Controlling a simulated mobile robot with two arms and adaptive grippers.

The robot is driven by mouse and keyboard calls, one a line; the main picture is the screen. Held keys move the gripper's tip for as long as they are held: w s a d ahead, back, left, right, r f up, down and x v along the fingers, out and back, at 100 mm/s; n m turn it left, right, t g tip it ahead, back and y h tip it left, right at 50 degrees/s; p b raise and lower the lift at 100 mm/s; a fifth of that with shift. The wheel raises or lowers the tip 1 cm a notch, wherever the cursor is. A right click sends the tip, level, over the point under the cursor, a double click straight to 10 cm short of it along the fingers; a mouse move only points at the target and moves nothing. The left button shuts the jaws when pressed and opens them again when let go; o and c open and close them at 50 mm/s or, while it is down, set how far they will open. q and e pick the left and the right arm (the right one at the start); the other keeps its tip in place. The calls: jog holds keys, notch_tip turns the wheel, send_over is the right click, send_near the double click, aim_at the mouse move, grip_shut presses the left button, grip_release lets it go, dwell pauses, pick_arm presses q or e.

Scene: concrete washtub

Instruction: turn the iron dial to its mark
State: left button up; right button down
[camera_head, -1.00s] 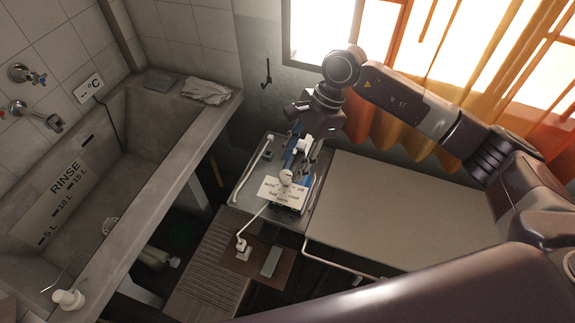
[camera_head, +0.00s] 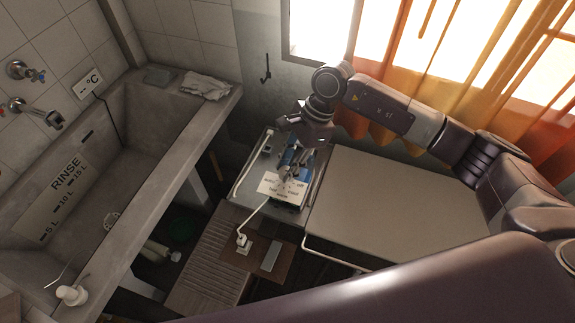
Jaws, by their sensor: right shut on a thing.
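The iron (camera_head: 291,158), blue and white, sits on the grey metal rest at the end of the ironing board. Its dial was a pale round knob earlier; now my fingers cover it and its mark cannot be made out. My right gripper (camera_head: 287,177) points down over the iron, its fingers shut on the dial. A cream card (camera_head: 283,189) with small print lies at the iron's near end, partly behind the fingertips. My left gripper is not in view.
The pale ironing board (camera_head: 400,215) extends to the right, bare. A white cord runs from the iron to a plug (camera_head: 243,243) on a brown panel. The concrete washtub (camera_head: 170,180) stands at left, with a folded cloth (camera_head: 208,86) on its rim. An orange curtain (camera_head: 470,70) hangs behind my arm.

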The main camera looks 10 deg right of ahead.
jog(key=m+t+b, duration=0.1)
jog(key=m, duration=0.1)
jog(key=m+b, duration=0.2)
jog(key=shift+s+f+t, duration=0.1)
jog(key=shift+s+t, duration=0.05)
jog(key=shift+t, duration=0.25)
jog(key=m+t+b, duration=0.1)
jog(key=m+b, duration=0.2)
jog(key=m, duration=0.1)
jog(key=m+t+h+b, duration=0.1)
jog(key=m+b, duration=0.3)
jog(key=m, duration=0.1)
jog(key=shift+s+a+t+h, duration=0.15)
jog(key=shift+a+t+h, duration=0.05)
jog(key=shift+t+h, duration=0.2)
jog(key=shift+m+h+b, duration=0.4)
jog(key=shift+m+b, duration=0.45)
jog(key=shift+m, duration=0.45)
jog(key=shift+r, duration=0.2)
jog(key=c, duration=1.6)
grip_release()
jog(key=shift+s, duration=0.1)
